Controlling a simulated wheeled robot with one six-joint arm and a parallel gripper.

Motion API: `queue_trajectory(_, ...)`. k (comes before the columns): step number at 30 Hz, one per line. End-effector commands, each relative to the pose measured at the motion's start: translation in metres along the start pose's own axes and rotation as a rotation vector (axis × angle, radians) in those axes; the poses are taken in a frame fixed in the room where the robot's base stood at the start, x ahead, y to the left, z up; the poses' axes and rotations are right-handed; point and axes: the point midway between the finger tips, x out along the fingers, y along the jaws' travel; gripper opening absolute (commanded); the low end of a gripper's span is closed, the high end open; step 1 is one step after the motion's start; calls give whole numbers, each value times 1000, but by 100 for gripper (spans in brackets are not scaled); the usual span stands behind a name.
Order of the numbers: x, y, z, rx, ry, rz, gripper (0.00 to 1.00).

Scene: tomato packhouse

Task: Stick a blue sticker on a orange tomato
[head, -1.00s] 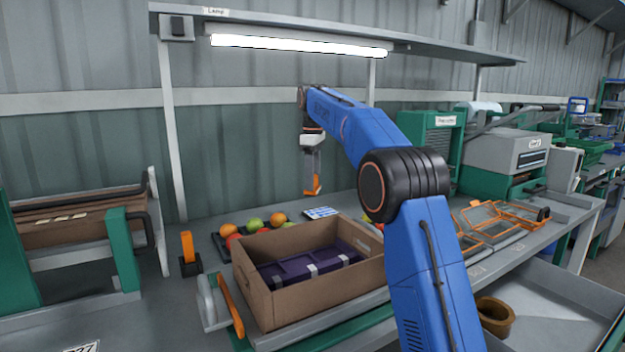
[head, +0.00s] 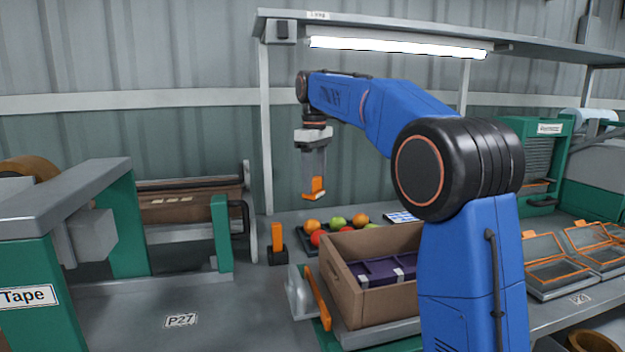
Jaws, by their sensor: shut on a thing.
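Several tomatoes sit in a dark tray (head: 306,244) on the bench behind the cardboard box. An orange tomato (head: 312,225) is at the tray's left, and another orange tomato (head: 360,219) is at its right. A green tomato (head: 337,222) lies between them, and a red tomato (head: 318,238) is in front. A white-and-blue sticker sheet (head: 401,217) lies right of the tray. My gripper (head: 315,190), with orange fingertips, points down above the tray's left side, clear of the tomatoes. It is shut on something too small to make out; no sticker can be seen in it.
A cardboard box (head: 345,291) with purple contents stands in front of the tray. An orange-and-black upright device (head: 277,243) stands left of the tray. A tape machine (head: 80,220) fills the left. A lamp shelf (head: 400,35) hangs overhead. Bench around the P27 label (head: 181,321) is clear.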

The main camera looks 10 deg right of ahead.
Motion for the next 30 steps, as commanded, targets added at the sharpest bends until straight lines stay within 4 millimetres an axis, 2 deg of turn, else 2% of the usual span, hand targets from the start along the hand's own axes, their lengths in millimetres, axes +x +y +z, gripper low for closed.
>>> queue_trajectory(5, 6, -1, 2, 4, -1, 0, 34)
queue_trajectory(21, 51, -1, 1, 3, -1, -1, 34)
queue_trajectory(30, 60, -1, 1, 3, 0, 0, 34)
